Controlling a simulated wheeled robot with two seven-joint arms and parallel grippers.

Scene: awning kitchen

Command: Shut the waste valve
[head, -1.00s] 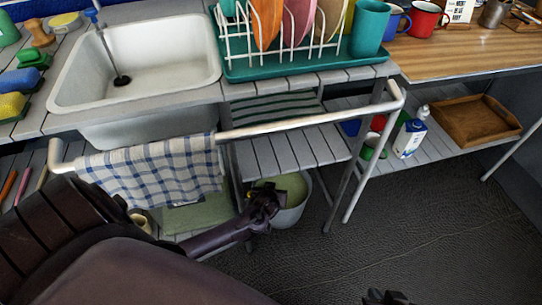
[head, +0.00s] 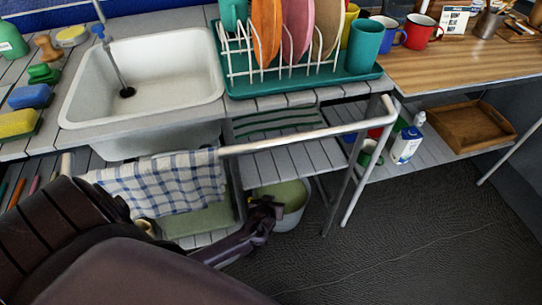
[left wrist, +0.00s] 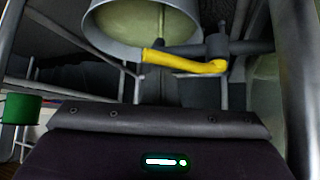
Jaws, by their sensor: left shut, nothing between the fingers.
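The waste valve shows in the left wrist view as a yellow lever (left wrist: 185,62) on a dark grey pipe (left wrist: 248,46). The lever runs left from the valve body, roughly in line with the pipe, in front of a pale bucket (left wrist: 104,32). The valve is not visible in the head view. My left gripper (head: 266,212) is under the counter, in front of the bucket, which also shows in the head view (head: 296,212). It is shut and empty. In the left wrist view its housing fills the bottom and its fingertips cannot be made out. My right gripper is out of view.
A metal rail (head: 290,139) with a checked towel (head: 160,184) crosses above my left arm. The white sink (head: 140,85) and the dish rack (head: 285,65) are on the counter. A slatted shelf (head: 290,160) is above the bucket. The dark floor (head: 400,235) at right is clear.

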